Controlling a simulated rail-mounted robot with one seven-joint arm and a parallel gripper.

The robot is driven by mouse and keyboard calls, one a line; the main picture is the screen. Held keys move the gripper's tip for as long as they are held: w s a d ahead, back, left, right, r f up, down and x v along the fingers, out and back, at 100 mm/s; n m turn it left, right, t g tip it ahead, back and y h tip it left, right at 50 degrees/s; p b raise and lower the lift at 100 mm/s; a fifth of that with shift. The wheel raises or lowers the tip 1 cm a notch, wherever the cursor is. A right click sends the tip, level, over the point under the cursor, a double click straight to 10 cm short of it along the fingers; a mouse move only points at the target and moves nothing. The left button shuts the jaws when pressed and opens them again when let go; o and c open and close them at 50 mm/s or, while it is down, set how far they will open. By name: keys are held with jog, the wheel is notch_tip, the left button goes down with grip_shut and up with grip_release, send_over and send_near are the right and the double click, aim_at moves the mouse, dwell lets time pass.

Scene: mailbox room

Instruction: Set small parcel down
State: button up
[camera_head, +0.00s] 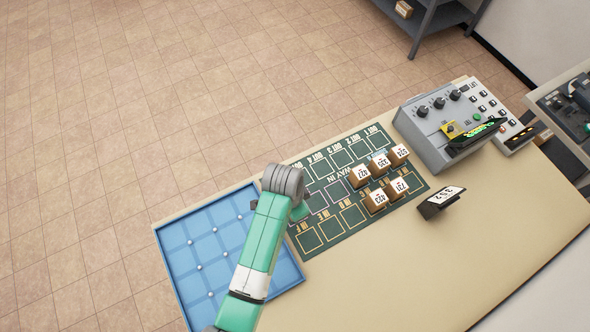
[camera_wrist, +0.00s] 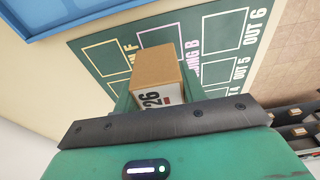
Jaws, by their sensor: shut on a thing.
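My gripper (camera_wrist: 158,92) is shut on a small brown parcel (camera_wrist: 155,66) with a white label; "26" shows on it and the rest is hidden. In the wrist view the parcel is over the dark green mat (camera_wrist: 118,88), close to squares whose partly covered words end in "F" and "NG B". I cannot tell whether it touches the mat. In the head view my wrist is over the mat's left end and hides the parcel. Part of my gripper (camera_head: 300,211) shows there. The mat also shows in the head view (camera_head: 332,226), with rows of outlined squares, some marked OUT.
Several labelled parcels (camera_head: 380,166) stand on the mat's right part. A blue tray (camera_head: 190,245) lies left of the mat. A grey control box (camera_head: 432,112) stands at the right, and a card reading 352 (camera_head: 440,200) stands near it. The near tabletop (camera_head: 400,270) is clear.

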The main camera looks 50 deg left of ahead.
jog(key=shift+w+a+f, duration=0.1)
jog(key=shift+a+f, duration=0.1)
jog(key=shift+f, duration=0.7)
jog(key=shift+w+a+f, duration=0.1)
jog(key=shift+a+f, duration=0.05)
jog(key=shift+f, duration=0.7)
jog(key=shift+s, duration=0.1)
jog(key=shift+f+b, duration=0.15)
jog(key=shift+b, duration=0.15)
jog(key=o, duration=1)
jog(key=r, duration=0.4)
jog(key=s+r+p, duration=0.1)
jog(key=r, duration=0.3)
jog(key=r+p, duration=0.1)
jog(key=r, duration=0.3)
jog(key=shift+s+a+r, duration=0.1)
jog(key=shift+s+a, duration=0.05)
jog(key=shift+s, duration=0.2)
